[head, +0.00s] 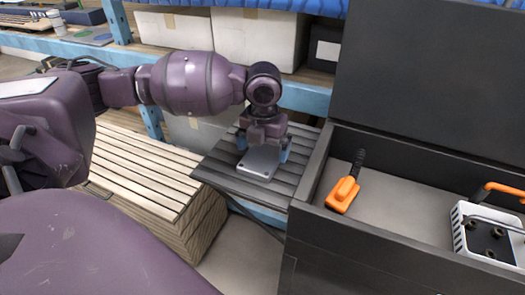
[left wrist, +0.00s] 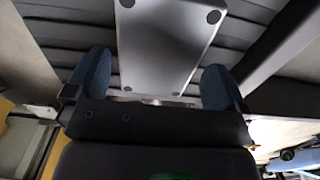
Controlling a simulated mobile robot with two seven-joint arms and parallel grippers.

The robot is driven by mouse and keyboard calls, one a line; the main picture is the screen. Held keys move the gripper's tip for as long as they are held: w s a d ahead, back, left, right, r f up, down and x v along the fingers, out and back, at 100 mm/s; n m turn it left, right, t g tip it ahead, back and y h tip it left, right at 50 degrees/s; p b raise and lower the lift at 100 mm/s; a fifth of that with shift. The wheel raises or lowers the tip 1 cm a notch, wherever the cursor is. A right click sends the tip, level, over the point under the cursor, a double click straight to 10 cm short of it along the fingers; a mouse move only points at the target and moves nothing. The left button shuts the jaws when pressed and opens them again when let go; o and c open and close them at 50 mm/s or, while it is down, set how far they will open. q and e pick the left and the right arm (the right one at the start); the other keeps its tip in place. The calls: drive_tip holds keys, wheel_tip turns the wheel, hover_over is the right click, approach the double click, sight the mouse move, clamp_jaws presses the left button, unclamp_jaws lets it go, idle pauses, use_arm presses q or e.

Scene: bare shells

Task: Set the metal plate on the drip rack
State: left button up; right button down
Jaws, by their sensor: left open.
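The metal plate (head: 258,163) is a small silver-grey rectangle with rounded corners. It lies flat on a dark slatted surface (head: 215,163), which looks like the drip rack. In the left wrist view the plate (left wrist: 165,45) shows dark round spots at its corners, with dark slats behind it. My left gripper (head: 263,147) points down at the plate's far end. Its blue fingertips (left wrist: 157,75) are open, one on each side of the plate's near end in the wrist view, with gaps visible. My right gripper is not in view.
A dark open case (head: 318,190) with a raised lid stands right of the rack, holding an orange tool (head: 343,192) and a white box (head: 490,235). A light slatted wooden bench (head: 140,165) is at left. Blue shelving with white boxes (head: 260,38) stands behind.

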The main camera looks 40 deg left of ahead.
sight(263, 155)
use_arm(q)
wheel_tip(263, 155, up, 10)
drive_tip(key=p, duration=0.1)
drive_tip(key=shift+r+p, duration=0.25)
drive_tip(key=shift+p, duration=0.15)
idle(0.4)
